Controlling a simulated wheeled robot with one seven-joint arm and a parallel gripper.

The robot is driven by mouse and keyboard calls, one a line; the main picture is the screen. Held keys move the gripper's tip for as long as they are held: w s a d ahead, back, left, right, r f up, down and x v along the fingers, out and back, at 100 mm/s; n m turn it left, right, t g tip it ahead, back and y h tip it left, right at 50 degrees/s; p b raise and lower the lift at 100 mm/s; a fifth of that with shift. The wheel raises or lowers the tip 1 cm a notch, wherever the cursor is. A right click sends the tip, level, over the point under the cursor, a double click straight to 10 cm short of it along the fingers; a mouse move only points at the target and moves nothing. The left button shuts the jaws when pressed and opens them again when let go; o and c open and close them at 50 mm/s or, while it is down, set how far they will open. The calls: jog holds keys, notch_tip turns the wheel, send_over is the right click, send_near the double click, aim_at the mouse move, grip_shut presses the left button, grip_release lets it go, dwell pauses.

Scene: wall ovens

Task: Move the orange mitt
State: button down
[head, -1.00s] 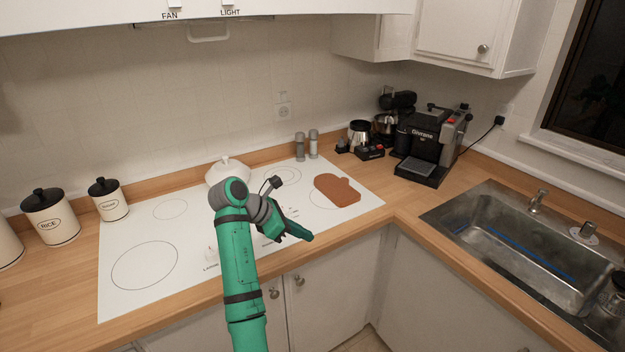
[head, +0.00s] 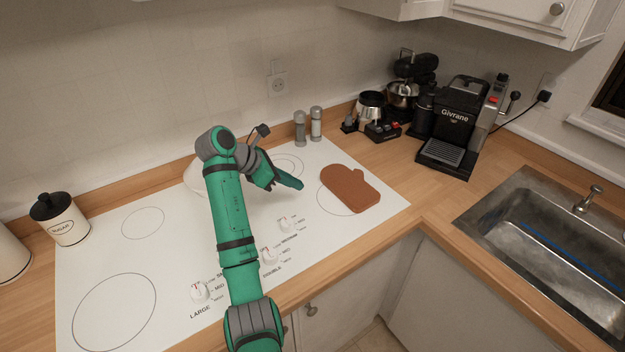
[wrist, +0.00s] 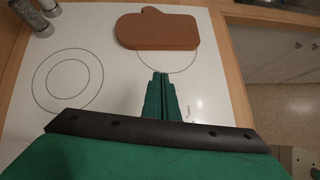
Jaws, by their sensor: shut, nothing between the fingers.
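The orange mitt (head: 348,188) lies flat on the right part of the white cooktop (head: 110,250), over a burner ring. In the wrist view the mitt (wrist: 157,31) is at the top, just beyond the fingertips. My gripper (head: 298,184) is above the cooktop, left of the mitt and apart from it. Its fingers (wrist: 160,77) are together and empty, pointing toward the mitt.
Two shakers (head: 308,126) stand behind the mitt at the cooktop's back edge. A coffee machine (head: 452,130) and other appliances stand at the back right. A sink (head: 550,235) is at the right. Burner knobs (head: 270,255) line the front. Wooden counter (head: 405,165) right of the mitt is clear.

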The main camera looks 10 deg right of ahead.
send_near(335, 193)
notch_tip(335, 193, down, 4)
jog(key=shift+s+d+f, duration=0.1)
jog(key=shift+w+d+r, duration=0.1)
jog(key=shift+w+d, duration=0.05)
jog(key=shift+d, duration=0.45)
jog(key=shift+w+d+r, duration=0.1)
jog(key=shift+d, duration=0.45)
jog(key=shift+w+d, duration=0.25)
jog(key=shift+d, duration=0.3)
jog(key=shift+s, duration=0.1)
